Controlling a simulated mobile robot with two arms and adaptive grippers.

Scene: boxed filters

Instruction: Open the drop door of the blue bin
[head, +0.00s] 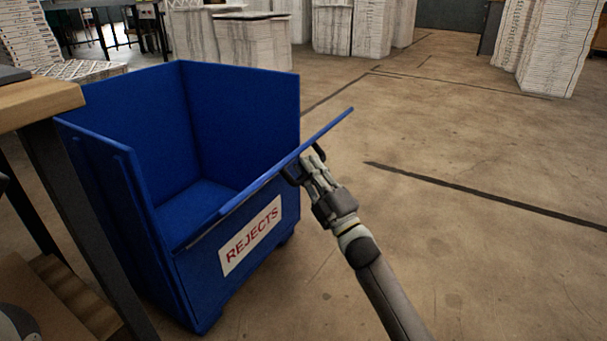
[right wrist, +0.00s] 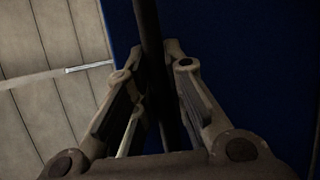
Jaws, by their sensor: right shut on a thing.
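The blue bin (head: 150,125) stands left of centre in the head view, with high back and side walls and a white REJECTS sign (head: 250,236) on its lower front. Its drop door (head: 285,162) shows as a narrow blue strip above the sign, tilted outward from the front opening. My right gripper (head: 296,172) is at the outer side of the door, shut on a dark bar that looks like the door's handle. In the right wrist view the dark bar (right wrist: 152,45) runs between the fingers beside a dark blue panel (right wrist: 240,65). My left gripper is not in view.
A wooden-topped table (head: 40,104) stands close at the bin's left. Stacks of white boxes (head: 250,40) stand behind, and another stack (head: 550,45) is at the upper right. The concrete floor (head: 470,260) right of the bin is clear.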

